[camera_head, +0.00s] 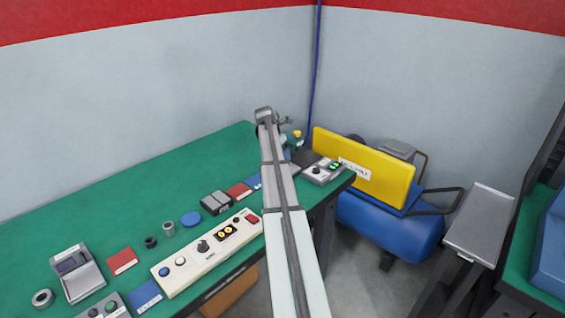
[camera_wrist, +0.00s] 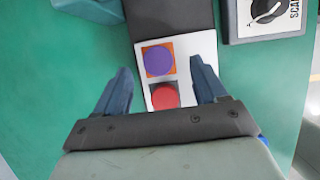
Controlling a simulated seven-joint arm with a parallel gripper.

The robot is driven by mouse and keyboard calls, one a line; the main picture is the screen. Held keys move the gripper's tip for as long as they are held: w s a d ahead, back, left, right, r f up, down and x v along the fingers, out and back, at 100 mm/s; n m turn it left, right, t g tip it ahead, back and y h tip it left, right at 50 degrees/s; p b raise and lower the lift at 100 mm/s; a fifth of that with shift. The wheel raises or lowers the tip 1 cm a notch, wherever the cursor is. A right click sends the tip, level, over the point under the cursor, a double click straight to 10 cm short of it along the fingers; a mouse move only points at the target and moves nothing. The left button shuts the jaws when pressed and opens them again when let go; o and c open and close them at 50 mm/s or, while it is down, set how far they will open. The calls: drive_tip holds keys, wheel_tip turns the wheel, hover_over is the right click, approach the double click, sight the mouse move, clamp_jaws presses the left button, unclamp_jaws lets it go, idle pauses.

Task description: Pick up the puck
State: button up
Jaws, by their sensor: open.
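In the wrist view, a purple disc (camera_wrist: 158,60) lies on an orange square of a white plate, and a red disc (camera_wrist: 164,96) lies on a dark square nearer my gripper. Either could be the puck; I cannot tell which. The height of the fingers above the plate is unclear. In the head view my arm hides the discs, and a separate blue disc (camera_head: 191,219) lies on the green table.
A dark panel (camera_wrist: 170,18) adjoins the plate's far edge. In the head view, a control panel (camera_head: 190,262), a red card (camera_head: 122,261) and small cylinders sit on the green table (camera_head: 110,215). A yellow board (camera_head: 385,175) stands beyond it.

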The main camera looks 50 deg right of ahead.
drive_tip(key=x, duration=0.3)
drive_tip(key=shift+w+f, duration=0.15)
drive_tip(key=shift+f, duration=0.1)
drive_tip(key=c, duration=1.1)
drive_tip(key=shift+r, duration=0.1)
drive_tip(key=shift+c, duration=0.2)
